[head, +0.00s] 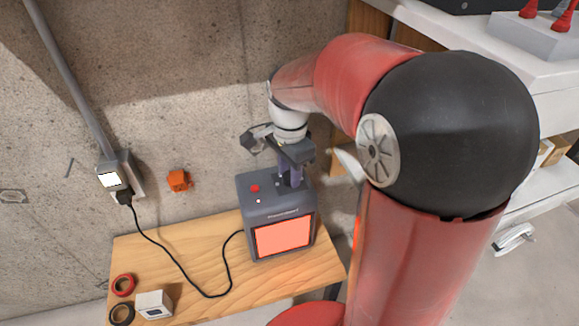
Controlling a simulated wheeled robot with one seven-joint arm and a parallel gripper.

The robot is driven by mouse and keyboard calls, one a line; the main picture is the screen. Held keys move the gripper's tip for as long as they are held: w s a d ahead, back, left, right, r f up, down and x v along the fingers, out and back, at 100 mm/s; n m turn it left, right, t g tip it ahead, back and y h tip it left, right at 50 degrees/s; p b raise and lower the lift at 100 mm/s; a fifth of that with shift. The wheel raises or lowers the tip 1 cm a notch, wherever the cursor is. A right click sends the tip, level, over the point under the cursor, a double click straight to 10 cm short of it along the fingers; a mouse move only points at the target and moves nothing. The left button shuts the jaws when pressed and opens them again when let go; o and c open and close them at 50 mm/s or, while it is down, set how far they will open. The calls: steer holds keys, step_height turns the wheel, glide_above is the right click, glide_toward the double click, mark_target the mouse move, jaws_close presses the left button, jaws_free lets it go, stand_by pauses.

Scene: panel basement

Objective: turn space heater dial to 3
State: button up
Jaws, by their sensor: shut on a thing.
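The space heater (277,212) is a dark grey box with a glowing orange-red front panel, standing upright at the right part of a wooden bench. A red knob or button (255,188) and a small pale light show on its top. My gripper (290,182) points down at the top of the heater, at its right rear. It is shut on what appears to be the heater's dial, which the fingers hide. The dial's marks and its setting cannot be read from this view.
A black cord runs from a wall outlet box (118,178) across the wooden bench (200,262) to the heater. Red and black tape rolls (122,285) and a small white box (154,304) sit at the bench's left. An orange object (179,180) is at the concrete wall. White shelving (548,100) stands at right.

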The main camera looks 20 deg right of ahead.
mark_target(289, 175)
steer(key=m+p, duration=0.1)
steer(key=m, duration=0.3)
steer(key=shift+m, duration=0.3)
steer(key=shift+m+p, duration=0.45)
steer(key=shift+m, duration=1.35)
steer(key=o, duration=1)
step_height(289, 175, up, 8)
steer(key=shift+f+p, duration=0.1)
steer(key=shift+p, duration=0.3)
